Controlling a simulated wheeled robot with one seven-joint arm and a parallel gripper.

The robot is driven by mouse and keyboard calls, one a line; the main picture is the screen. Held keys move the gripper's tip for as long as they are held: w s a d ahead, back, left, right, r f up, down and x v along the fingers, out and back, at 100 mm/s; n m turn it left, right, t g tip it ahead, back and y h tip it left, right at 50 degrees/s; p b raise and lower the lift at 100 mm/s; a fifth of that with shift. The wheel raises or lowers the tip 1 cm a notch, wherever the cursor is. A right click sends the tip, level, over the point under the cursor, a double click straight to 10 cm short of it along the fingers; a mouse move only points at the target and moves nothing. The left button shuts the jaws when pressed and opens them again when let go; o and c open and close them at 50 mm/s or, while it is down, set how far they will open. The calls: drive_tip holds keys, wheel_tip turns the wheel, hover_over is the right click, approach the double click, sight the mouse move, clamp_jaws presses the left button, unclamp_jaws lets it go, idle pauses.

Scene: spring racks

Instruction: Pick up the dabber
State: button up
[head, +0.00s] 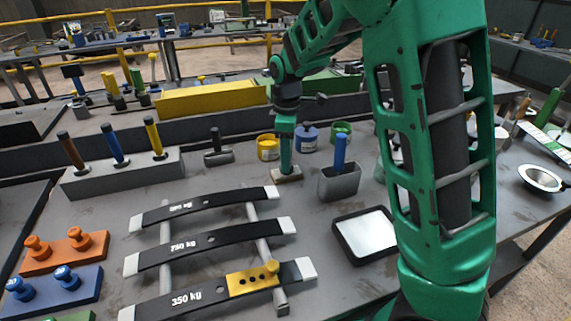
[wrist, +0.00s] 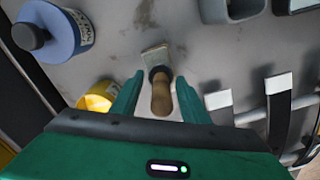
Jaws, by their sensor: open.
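What looks like the dabber (wrist: 160,95) has a rounded wooden handle, a dark collar and a flat pale head. In the wrist view its handle rises toward the camera between the two green fingers of my gripper (wrist: 160,97). The gripper is open, with a visible gap on each side of the handle. In the head view my gripper (head: 286,158) points down at the table's middle, and the dabber's pale head (head: 287,176) shows just below it. The handle is hidden there by the gripper.
A grey cup (head: 340,184) with a blue-handled tool is close on the right. Dark spring bars (head: 208,241) lie in front. A grey block (head: 122,174) holds tools at left.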

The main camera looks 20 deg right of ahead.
drive_tip(key=c, duration=0.8)
drive_tip(key=shift+o, duration=0.2)
drive_tip(key=shift+r, duration=0.15)
drive_tip(key=shift+r, duration=0.6)
wheel_tip(320, 180, up, 3)
drive_tip(key=s+a+r, duration=0.5)
drive_tip(key=a+r, duration=0.1)
drive_tip(key=a, duration=0.4)
drive_tip(key=shift+a+r, duration=0.3)
